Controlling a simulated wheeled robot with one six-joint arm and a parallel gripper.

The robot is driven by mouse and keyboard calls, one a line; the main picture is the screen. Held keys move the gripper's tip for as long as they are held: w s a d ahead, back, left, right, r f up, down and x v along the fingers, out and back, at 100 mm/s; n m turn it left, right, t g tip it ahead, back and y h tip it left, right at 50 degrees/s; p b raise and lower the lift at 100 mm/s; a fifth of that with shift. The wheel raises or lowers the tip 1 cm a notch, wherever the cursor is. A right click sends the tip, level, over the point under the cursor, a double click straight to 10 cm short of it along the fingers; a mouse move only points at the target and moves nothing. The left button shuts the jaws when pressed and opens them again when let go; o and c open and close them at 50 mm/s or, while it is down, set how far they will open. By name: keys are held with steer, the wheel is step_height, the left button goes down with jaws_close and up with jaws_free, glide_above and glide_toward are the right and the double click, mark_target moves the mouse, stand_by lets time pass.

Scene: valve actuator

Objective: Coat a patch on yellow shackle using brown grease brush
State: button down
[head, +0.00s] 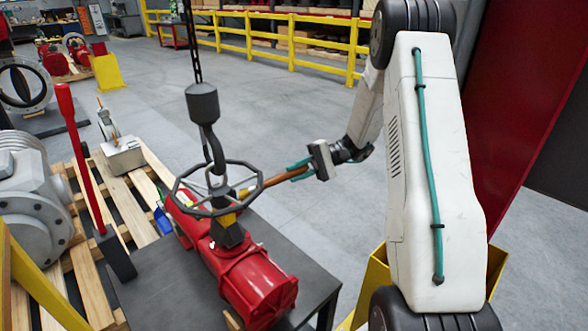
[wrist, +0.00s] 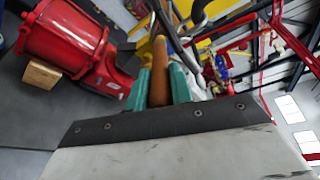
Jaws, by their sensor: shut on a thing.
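The brown grease brush (head: 277,180) shows as a long brown handle in the head view. My gripper (head: 299,169), with teal fingers, is shut on this handle, and the brush points left over the rim of the grey handwheel (head: 187,207). In the wrist view the handle (wrist: 159,72) stands between the teal fingers of my gripper (wrist: 160,86).
A red actuator (head: 255,283) lies on a dark table (head: 165,285) under the handwheel. A grey hook block (head: 202,103) hangs on a chain above. A yellow railing (head: 265,42) stands behind.

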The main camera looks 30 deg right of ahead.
steer(key=shift+d, duration=0.1)
steer(key=shift+w+d, duration=0.2)
steer(key=shift+d, duration=0.75)
steer(key=shift+w+d, duration=0.2)
steer(key=shift+d, duration=0.75)
steer(key=shift+w+d, duration=0.2)
steer(key=shift+d, duration=0.75)
steer(key=shift+w+d, duration=0.15)
steer(key=shift+d, duration=0.6)
steer(key=shift+w+d, duration=0.15)
steer(key=shift+d, duration=0.55)
